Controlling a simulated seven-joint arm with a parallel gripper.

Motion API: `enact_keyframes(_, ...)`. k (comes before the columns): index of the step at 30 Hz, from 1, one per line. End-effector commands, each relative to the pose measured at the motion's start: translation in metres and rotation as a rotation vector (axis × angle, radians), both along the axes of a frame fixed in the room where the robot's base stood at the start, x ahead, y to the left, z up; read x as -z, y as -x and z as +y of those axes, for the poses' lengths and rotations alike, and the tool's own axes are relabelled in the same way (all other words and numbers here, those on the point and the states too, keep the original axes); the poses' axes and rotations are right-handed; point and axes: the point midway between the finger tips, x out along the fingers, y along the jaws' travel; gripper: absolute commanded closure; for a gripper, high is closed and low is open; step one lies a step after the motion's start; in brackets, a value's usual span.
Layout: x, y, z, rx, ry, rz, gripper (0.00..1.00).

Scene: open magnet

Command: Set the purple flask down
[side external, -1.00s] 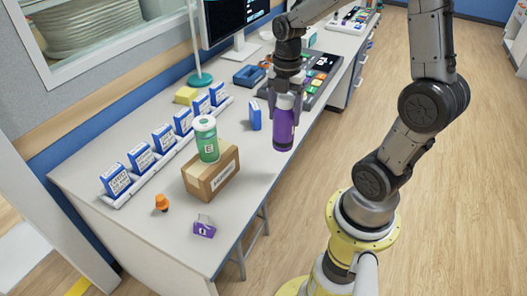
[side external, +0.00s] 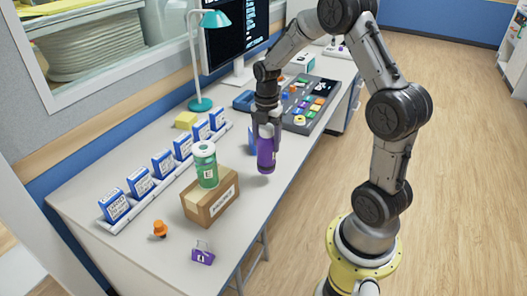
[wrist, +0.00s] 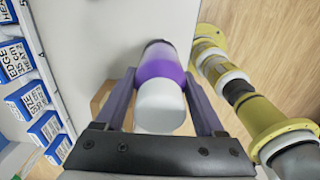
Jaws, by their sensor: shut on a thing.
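The purple flask (side external: 265,153) hangs upright under my gripper (side external: 266,132) in the side view, over the front part of the white table (side external: 240,205). Its base looks close to the tabletop, with a faint shadow below; I cannot tell whether it touches. In the wrist view, the flask's purple body (wrist: 160,68) and white cap (wrist: 160,105) show between the two fingers of my gripper (wrist: 162,88). The gripper is shut on the flask's upper part.
A cardboard box (side external: 212,208) with a green-labelled jar (side external: 206,168) on top stands to the left. A purple item (side external: 203,253) and an orange item (side external: 160,229) lie nearer. Bare table lies right of the cardboard box.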

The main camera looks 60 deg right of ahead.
Motion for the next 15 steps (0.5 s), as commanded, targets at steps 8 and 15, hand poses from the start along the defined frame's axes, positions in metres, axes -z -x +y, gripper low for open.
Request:
enact_keyframes(8,0.016,-0.012,-0.007,0.000,0.001,-0.001,1.00)
enact_keyframes(15,0.046,-0.014,-0.007,0.000,0.000,0.001,1.00)
